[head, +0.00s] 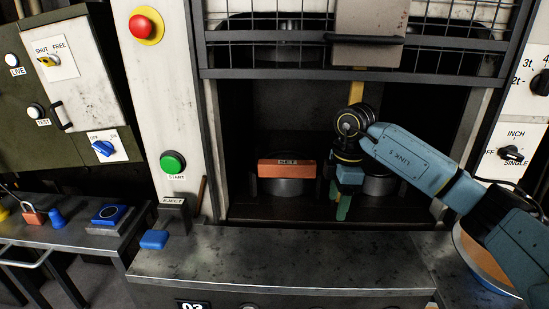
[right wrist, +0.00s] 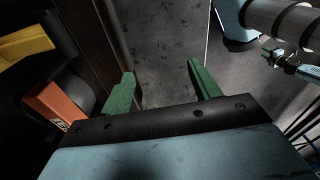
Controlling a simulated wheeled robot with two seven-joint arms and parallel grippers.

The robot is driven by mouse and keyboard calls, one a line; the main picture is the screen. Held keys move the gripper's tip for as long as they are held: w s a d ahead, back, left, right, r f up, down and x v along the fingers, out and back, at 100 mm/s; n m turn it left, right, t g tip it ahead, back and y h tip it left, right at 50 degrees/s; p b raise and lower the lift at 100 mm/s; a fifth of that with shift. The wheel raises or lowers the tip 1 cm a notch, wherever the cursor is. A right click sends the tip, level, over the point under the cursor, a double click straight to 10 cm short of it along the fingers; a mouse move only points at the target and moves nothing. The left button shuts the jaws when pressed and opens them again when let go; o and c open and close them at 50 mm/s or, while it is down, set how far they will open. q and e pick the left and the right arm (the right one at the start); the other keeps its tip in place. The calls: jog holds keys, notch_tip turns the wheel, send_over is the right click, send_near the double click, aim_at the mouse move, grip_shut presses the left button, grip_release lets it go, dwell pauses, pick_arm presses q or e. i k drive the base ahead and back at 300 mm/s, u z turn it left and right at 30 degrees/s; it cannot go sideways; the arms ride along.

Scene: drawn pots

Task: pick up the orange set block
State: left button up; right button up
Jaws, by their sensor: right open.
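The orange set block (head: 287,169) lies across the top of a dark round die inside the press opening in the head view. In the right wrist view the block (right wrist: 55,106) is at the left, outside the jaws, with part of its lettering showing. My right gripper (head: 343,208) is in the opening, a little to the right of the block and pointing down. Its green fingers (right wrist: 160,90) are apart with nothing between them.
The raised mesh guard (head: 430,55) hangs above the opening. A yellow bar (head: 356,92) stands behind my right wrist. Side posts bound the opening. The grey bed (head: 290,262) in front is clear, with an eject lever with a blue pad (head: 154,239) at its left.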

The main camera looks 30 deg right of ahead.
aim_at(286, 168)
jog(key=i, duration=0.9)
